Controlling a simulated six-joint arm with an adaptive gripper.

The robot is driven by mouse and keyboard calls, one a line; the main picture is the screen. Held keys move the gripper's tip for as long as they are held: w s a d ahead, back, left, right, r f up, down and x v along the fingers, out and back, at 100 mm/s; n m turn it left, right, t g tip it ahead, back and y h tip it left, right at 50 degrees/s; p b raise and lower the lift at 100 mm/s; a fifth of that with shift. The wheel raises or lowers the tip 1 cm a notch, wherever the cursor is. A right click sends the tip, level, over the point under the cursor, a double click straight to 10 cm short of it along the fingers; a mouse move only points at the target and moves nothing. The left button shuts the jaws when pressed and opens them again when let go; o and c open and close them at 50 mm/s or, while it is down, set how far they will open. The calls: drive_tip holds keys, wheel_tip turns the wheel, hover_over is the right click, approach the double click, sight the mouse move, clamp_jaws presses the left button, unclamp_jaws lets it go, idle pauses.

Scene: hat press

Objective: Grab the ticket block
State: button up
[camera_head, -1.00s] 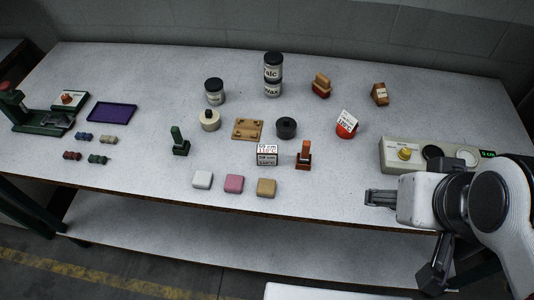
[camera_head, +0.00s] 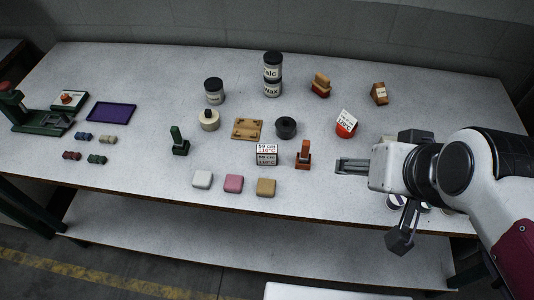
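A small block with a white printed ticket face (camera_head: 266,154), reading about "59 cm 110°C", stands upright near the middle front of the table; I take it as the ticket block. A second white card (camera_head: 349,117) with similar print leans on a round red holder (camera_head: 346,131) farther right. My gripper (camera_head: 342,165) points left, right of the ticket block and apart from it, with an orange-handled stamp (camera_head: 304,154) between them. Nothing shows held in it. From this side I cannot tell how far its fingers are parted.
White, pink and tan blocks (camera_head: 233,184) lie along the front edge. A dark puck (camera_head: 286,128), a wooden plate (camera_head: 247,129) and a green-handled stamp (camera_head: 179,141) stand around the ticket block. Jars (camera_head: 272,75) stand behind. My arm mostly hides a control box at right.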

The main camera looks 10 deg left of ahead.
drive_tip(key=w+a+f+m+t+y, duration=0.2)
drive_tip(key=w+a+f+t, duration=0.15)
drive_tip(key=w+a, duration=0.9)
drive_tip(key=t+h, duration=0.7)
drive_tip(key=h, duration=0.1)
hover_over(261, 189)
drive_tip(key=w+d, duration=0.4)
drive_tip(key=d, duration=0.2)
wheel_tip(261, 189, down, 13)
drive_tip(key=s+a+f+y, duration=0.1)
drive_tip(key=a+f, duration=0.1)
drive_tip(key=s+a+f+n+y, duration=0.1)
drive_tip(key=a+f+y, duration=0.1)
drive_tip(key=s+a+f+t+y, duration=0.1)
drive_tip(key=s+a+f, duration=0.1)
drive_tip(key=shift+f+n+y, duration=0.15)
drive_tip(key=shift+n+y, duration=0.15)
drive_tip(key=shift+n, duration=0.1)
drive_tip(key=shift+w, duration=1.3)
